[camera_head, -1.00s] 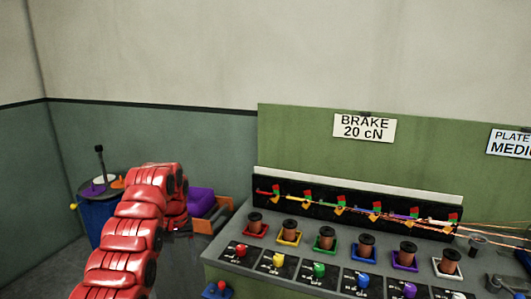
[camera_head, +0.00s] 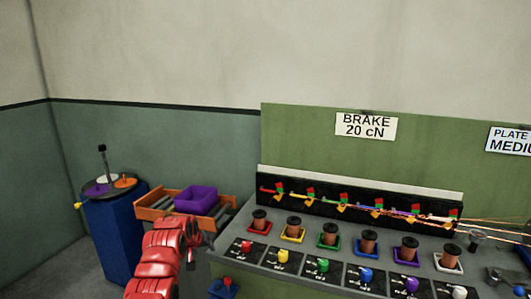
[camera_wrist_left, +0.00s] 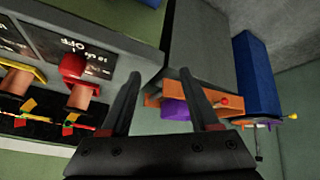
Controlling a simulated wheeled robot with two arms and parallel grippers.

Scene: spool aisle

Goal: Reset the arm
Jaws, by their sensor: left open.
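My left arm (camera_head: 158,265) is red and comes up from the bottom, left of the spool bench. The left gripper shows best in the left wrist view (camera_wrist_left: 160,78), where its two dark fingers are spread apart with nothing held between them. In that view a purple bin (camera_wrist_left: 175,109) and an orange tray lie beyond the fingers. In the head view the gripper is mostly hidden by the arm's own links. My right gripper is in neither view.
The bench (camera_head: 232,250) holds several copper spools in coloured trays, with coloured knobs in front. An orange tray (camera_head: 150,213) with a purple bin (camera_head: 196,200) stands left of it. A blue pedestal (camera_head: 118,240) with a disc top stands further left.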

